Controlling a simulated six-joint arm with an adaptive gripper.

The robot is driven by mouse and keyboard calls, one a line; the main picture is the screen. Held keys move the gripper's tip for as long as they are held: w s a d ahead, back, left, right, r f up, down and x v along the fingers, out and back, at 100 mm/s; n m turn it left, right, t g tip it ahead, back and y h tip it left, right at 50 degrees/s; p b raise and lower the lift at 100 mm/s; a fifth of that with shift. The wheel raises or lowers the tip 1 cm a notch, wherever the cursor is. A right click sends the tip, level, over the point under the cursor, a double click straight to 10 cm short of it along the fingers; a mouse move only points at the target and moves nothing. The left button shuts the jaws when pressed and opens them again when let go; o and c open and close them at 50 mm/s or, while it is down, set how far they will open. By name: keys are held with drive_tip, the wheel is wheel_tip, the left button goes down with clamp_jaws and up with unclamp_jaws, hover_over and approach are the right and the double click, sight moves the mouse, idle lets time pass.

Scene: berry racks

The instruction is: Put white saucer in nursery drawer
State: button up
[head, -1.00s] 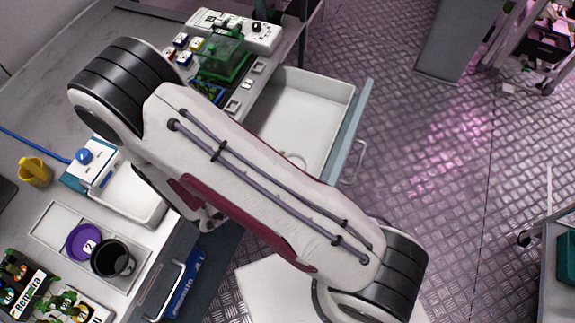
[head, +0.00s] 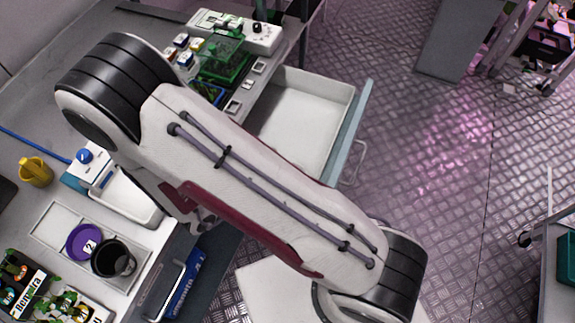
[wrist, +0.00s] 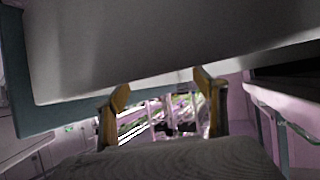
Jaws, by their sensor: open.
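An open white drawer (head: 305,95) with a pale teal front (head: 352,130) stands out from the bench in the head view. The visible part of its floor looks empty; my arm covers its near part. I cannot make out the white saucer in either view now. My gripper (wrist: 163,88) shows in the wrist view with its two yellowish fingers apart and nothing between them. A large whitish surface (wrist: 150,45) with a teal edge (wrist: 30,118) fills the wrist view above the fingers; it looks like the drawer. My gripper is hidden in the head view.
On the bench are a purple pot (head: 83,242), a black pot (head: 112,258), a yellow cup (head: 36,171), a white tray (head: 130,200) and a green crate (head: 222,68). A blue packet (head: 187,285) is below the bench edge. Floor right of the drawer is clear.

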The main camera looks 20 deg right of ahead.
drive_tip(key=shift+v, duration=2.85)
drive_tip(key=shift+w+d, duration=0.1)
